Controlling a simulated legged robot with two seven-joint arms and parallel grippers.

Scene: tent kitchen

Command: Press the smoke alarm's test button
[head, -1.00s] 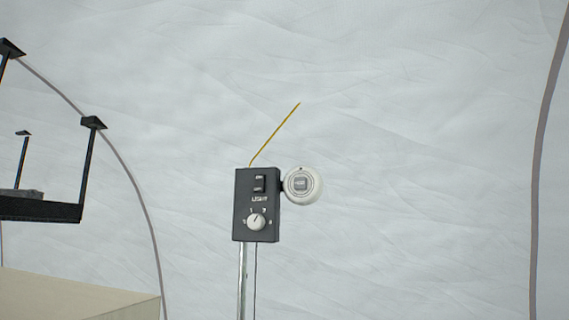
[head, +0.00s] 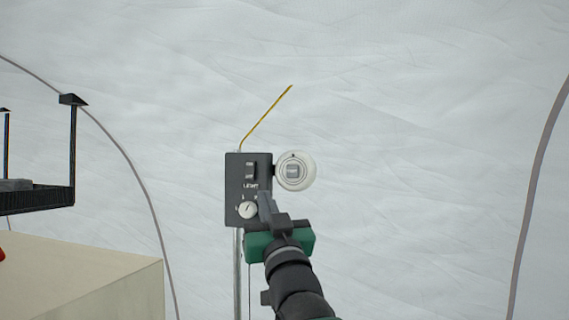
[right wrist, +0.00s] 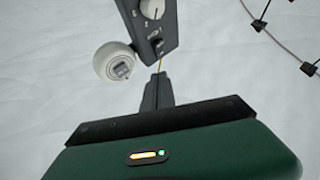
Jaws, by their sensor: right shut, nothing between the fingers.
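The smoke alarm (head: 294,171) is a round white disc on the right side of a dark control box, with a grey square test button (head: 292,171) at its middle. In the right wrist view the alarm (right wrist: 103,62) is left of the box, and its button (right wrist: 121,70) shows. My right gripper (head: 265,197) is shut and empty. In the head view its tip overlaps the lower right of the box, below and left of the alarm. In the right wrist view the fingers (right wrist: 158,88) point up towards the box, right of the alarm. My left gripper is not in view.
The dark control box (head: 234,190) with a light switch and a white knob (head: 248,210) stands on a thin pole (head: 237,270). A yellow rod (head: 266,117) rises above it. A beige cabinet (head: 90,275) and a dark hanging shelf (head: 40,200) are at the left.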

